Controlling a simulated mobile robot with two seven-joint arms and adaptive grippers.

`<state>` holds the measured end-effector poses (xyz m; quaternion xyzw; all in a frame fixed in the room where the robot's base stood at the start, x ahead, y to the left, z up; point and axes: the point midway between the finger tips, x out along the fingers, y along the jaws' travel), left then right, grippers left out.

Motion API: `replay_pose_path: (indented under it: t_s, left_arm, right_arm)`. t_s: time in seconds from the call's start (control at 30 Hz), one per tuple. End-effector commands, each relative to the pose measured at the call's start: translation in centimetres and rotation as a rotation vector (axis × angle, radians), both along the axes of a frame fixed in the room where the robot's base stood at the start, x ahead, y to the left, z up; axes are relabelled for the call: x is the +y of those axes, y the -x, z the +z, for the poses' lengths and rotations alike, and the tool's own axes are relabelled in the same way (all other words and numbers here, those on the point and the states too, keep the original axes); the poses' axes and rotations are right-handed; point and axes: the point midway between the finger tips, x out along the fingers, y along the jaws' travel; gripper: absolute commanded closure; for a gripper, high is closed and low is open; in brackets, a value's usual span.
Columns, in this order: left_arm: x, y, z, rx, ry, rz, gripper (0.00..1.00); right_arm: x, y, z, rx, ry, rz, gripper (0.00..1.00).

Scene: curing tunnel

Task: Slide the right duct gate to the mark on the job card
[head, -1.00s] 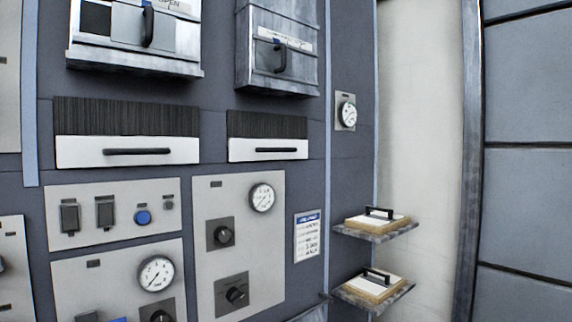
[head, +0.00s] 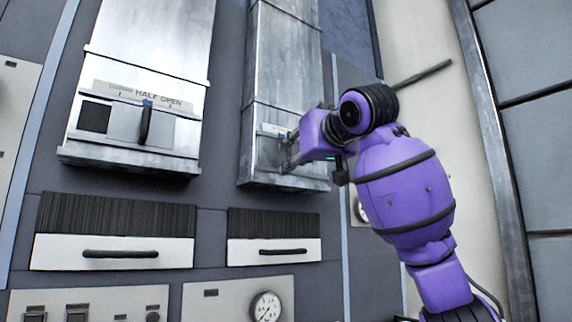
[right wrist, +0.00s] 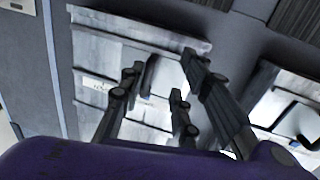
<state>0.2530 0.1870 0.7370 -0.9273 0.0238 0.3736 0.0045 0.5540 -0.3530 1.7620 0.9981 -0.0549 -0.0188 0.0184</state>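The right duct gate (head: 268,150) is a small grey slide with a pale label on the narrower metal duct (head: 285,80). My right gripper (head: 287,152) is in front of it, covering its handle in the head view. In the right wrist view the fingers (right wrist: 163,75) stand apart, with the dark gate handle (right wrist: 149,75) showing between them. I cannot tell whether they touch it. A label (right wrist: 97,88) lies to the left there. The gate's position against its scale is hard to read. The job card and my left gripper are not in view.
A wider left duct with its own gate (head: 160,128) and dark handle stands to the left, its scale reading HALF OPEN. White drawers (head: 112,252) with bars sit below the ducts. A gauge (head: 267,306) is at the bottom. My purple right arm covers much of the right side.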

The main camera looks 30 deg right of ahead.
Motion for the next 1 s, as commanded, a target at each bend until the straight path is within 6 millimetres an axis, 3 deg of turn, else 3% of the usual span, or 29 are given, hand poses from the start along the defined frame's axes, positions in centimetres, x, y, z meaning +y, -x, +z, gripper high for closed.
replay_pose_path:
  t_s: [0.03,0.1,0.23,0.7,1.0]
  left_arm:
    - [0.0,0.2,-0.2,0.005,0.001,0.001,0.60]
    - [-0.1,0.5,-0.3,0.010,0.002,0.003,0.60]
    - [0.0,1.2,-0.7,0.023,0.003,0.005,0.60]
    - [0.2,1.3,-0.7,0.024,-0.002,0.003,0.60]
    - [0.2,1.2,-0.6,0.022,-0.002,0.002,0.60]
  right_arm:
    - [-0.5,1.6,1.6,-0.017,-0.014,-0.006,0.70]
    - [-0.8,3.1,2.9,-0.029,-0.028,-0.007,0.70]
    - [-1.1,3.7,3.6,-0.037,-0.038,-0.008,0.70]
    - [-1.8,-2.7,3.7,-0.038,-0.037,-0.008,0.70]
    - [-1.9,-3.6,3.7,-0.041,-0.036,-0.008,0.70]
